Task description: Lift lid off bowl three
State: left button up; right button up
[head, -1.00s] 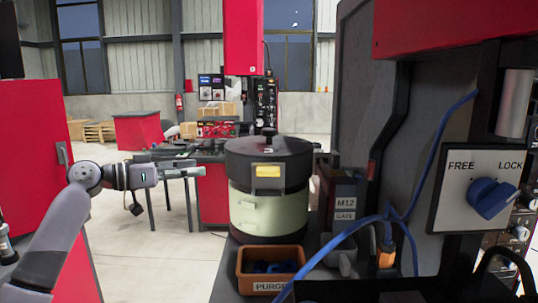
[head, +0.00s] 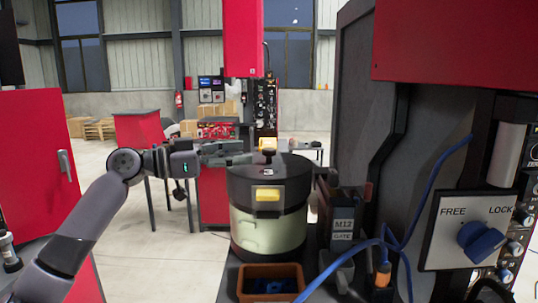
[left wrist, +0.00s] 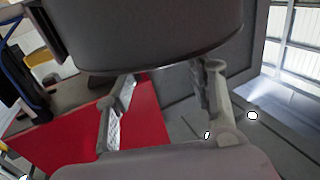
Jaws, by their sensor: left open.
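One bowl (head: 268,228) shows in the head view, a pale green drum with a dark band and a yellow tag. Its dark round lid (head: 290,168) sits on top with a knob (head: 268,156) in the middle. My left gripper (head: 240,153) is open and empty at the lid's left far edge, level with the knob and short of it. In the left wrist view a dark rounded body, seemingly the lid (left wrist: 145,35), fills the top, beyond the spread fingers of the left gripper (left wrist: 165,88). The knob is not seen there. My right gripper is not in view.
A brown bin (head: 270,270) stands in front of the bowl. A block marked M12 GATE (head: 343,228) stands close at its right, with blue cables (head: 375,243). A FREE/LOCK switch panel (head: 470,235) is at the far right. Open floor lies to the left.

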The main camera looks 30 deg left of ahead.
aim_at(259, 164)
pick_arm(q)
jog(key=p+x, duration=0.2)
jog(key=x, duration=0.1)
jog(key=p+x, duration=0.2)
jog(key=shift+r, duration=0.3)
jog(key=shift+w+d+f, duration=0.2)
jog(key=shift+w, duration=0.05)
jog(key=shift+c, duration=0.8)
jog(key=c, duration=0.7)
grip_shut()
